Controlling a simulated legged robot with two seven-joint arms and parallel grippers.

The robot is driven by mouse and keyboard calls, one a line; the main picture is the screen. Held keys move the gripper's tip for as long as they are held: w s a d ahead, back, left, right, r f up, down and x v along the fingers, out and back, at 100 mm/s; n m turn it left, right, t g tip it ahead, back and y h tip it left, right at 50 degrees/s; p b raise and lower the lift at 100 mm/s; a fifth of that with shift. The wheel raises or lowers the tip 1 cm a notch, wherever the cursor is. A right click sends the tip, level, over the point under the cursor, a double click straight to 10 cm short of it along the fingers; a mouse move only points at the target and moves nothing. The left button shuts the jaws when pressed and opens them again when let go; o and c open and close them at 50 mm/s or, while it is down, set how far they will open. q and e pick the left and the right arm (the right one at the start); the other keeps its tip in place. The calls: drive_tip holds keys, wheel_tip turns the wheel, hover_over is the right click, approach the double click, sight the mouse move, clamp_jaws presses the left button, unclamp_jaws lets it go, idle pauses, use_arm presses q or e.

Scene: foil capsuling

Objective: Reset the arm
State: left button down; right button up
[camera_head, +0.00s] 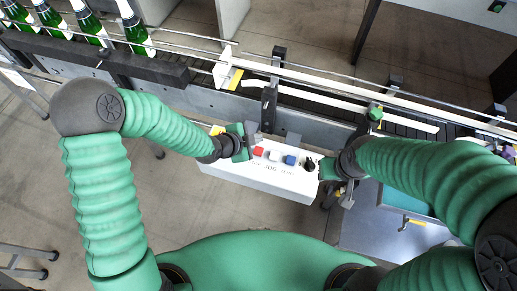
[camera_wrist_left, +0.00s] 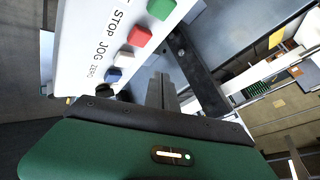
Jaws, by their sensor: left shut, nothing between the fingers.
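My left gripper (camera_head: 251,138) is at the left end of the white control box (camera_head: 262,178), over or beside its top edge. Its fingers (camera_wrist_left: 162,92) are shut with nothing between them, close to the row of buttons. The box carries a green button (camera_wrist_left: 161,8), a red button (camera_wrist_left: 139,36), a white button (camera_wrist_left: 126,59), a blue button (camera_wrist_left: 113,75) and a black knob (camera_head: 309,164). In the head view the green button is hidden by my left gripper. My right arm ends by the right end of the box; its gripper fingers cannot be made out clearly.
A conveyor with rails (camera_head: 330,82) runs across behind the box. Several green bottles with white tops (camera_head: 135,30) stand on it at the upper left. A grey cabinet (camera_head: 375,225) with a teal panel stands at the right. Bare floor (camera_head: 200,215) shows at the lower left.

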use_arm(q)
drive_tip(key=s+a+r+n+g+y, duration=0.2)
drive_tip(key=s+a+r+n+y, duration=0.1)
drive_tip(key=s+a+n, duration=0.5)
drive_tip(key=s+a+r+n+g+y, duration=0.2)
drive_tip(key=s+a+r+n+y, duration=0.1)
drive_tip(key=s+a+n, duration=0.5)
drive_tip(key=a+r+n, duration=0.1)
drive_tip(key=a, duration=0.2)
drive_tip(key=shift+r, duration=0.35)
drive_tip(key=shift+s+r, duration=0.1)
drive_tip(key=shift+s, duration=0.1)
drive_tip(key=shift+w, duration=0.15)
